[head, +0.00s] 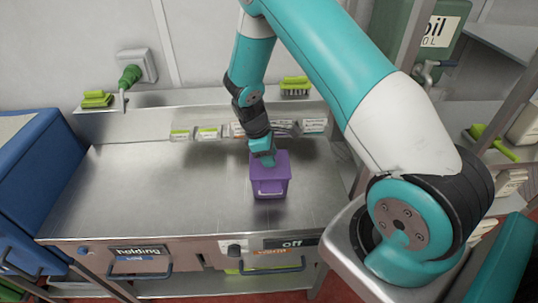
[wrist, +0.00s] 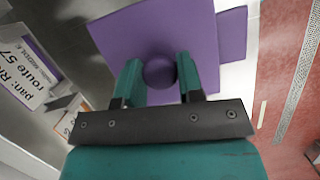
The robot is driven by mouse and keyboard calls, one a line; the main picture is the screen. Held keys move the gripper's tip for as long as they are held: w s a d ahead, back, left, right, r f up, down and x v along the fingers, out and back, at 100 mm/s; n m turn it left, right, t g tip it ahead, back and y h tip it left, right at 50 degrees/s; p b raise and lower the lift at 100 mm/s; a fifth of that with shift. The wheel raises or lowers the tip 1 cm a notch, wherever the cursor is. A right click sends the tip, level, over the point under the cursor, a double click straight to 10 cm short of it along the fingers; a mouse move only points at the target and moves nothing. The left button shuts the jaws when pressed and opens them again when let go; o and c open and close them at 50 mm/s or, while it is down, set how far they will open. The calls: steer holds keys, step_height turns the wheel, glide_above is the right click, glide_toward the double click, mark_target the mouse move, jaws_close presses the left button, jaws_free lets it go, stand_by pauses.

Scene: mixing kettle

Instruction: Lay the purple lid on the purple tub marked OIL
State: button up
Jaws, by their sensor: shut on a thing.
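The purple lid (wrist: 130,38) is a square plate with a round knob (wrist: 159,71). My gripper (wrist: 160,76) is shut on this knob, with a finger on each side. The tub's inside is hidden, and no OIL marking is readable.
The steel counter (head: 140,190) is clear left of the tub. Its front edge has knobs, handles and signs reading holding and off. A back shelf holds green brushes (head: 295,86). A blue cabinet (head: 45,190) bounds the left; a green oil tank (head: 432,35) is at upper right.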

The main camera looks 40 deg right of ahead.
steer(key=shift+f, duration=0.1)
steer(key=o, duration=1.5)
steer(key=shift+p+v, duration=2.4)
steer(key=shift+v, duration=1.15)
